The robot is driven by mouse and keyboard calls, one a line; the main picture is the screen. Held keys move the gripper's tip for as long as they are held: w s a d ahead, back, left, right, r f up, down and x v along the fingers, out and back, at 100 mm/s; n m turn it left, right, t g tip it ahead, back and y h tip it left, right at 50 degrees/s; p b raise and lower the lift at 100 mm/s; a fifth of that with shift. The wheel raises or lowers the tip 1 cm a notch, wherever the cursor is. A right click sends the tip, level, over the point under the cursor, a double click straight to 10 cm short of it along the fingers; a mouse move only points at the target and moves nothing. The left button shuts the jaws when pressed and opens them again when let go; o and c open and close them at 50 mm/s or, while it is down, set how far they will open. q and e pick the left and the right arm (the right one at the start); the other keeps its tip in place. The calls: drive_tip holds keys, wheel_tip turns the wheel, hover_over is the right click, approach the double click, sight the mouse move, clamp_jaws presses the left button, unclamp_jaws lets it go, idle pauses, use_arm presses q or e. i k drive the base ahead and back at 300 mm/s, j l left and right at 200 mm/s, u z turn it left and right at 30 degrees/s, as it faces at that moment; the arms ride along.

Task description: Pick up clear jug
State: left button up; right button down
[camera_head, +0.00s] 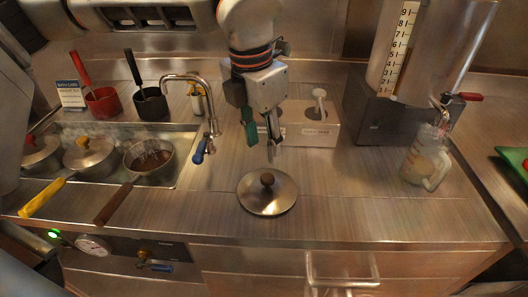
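The clear jug (418,160) stands upright on the steel counter at the right, below the spout of a tall dispenser. Its handle faces the front right, and it seems to hold something pale. My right gripper is not in view.
The dispenser (397,50) rises behind the jug. Pots (150,158) and a tap (213,110) are at the left. The counter between lid and jug is clear.

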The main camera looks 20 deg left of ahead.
sight(431, 145)
drive_tip(key=k, duration=1)
